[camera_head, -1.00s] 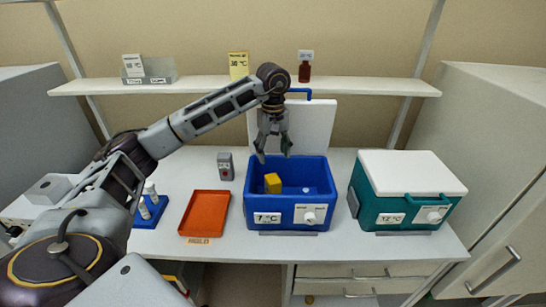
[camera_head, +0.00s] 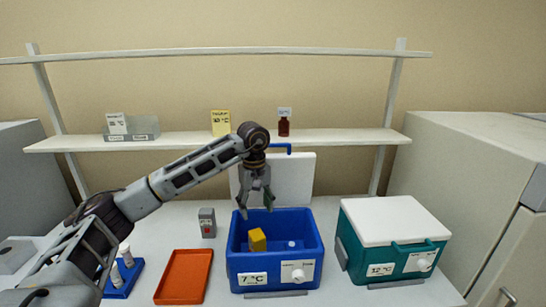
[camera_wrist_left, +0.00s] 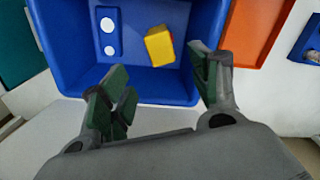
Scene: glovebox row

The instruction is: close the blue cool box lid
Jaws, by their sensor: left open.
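The blue cool box (camera_head: 274,281) stands on the bench with a 7 °C label and a white dial on its front. Its white lid (camera_head: 298,178) stands upright at the back, open, with a blue handle at its top. Inside the box are a yellow block (camera_head: 257,240) and a small white-topped item; the left wrist view also shows the yellow block (camera_wrist_left: 160,46). My left gripper (camera_head: 255,208) is open and empty, pointing down over the rear of the box, in front of the lid. In the left wrist view its fingers (camera_wrist_left: 160,88) are spread apart. My right gripper is not in view.
A teal cool box (camera_head: 396,240) with a closed white lid stands to the right. An orange tray (camera_head: 184,277), a grey device (camera_head: 207,222) and a blue vial rack (camera_head: 123,279) are on the left. A shelf (camera_head: 345,137) runs above the lid.

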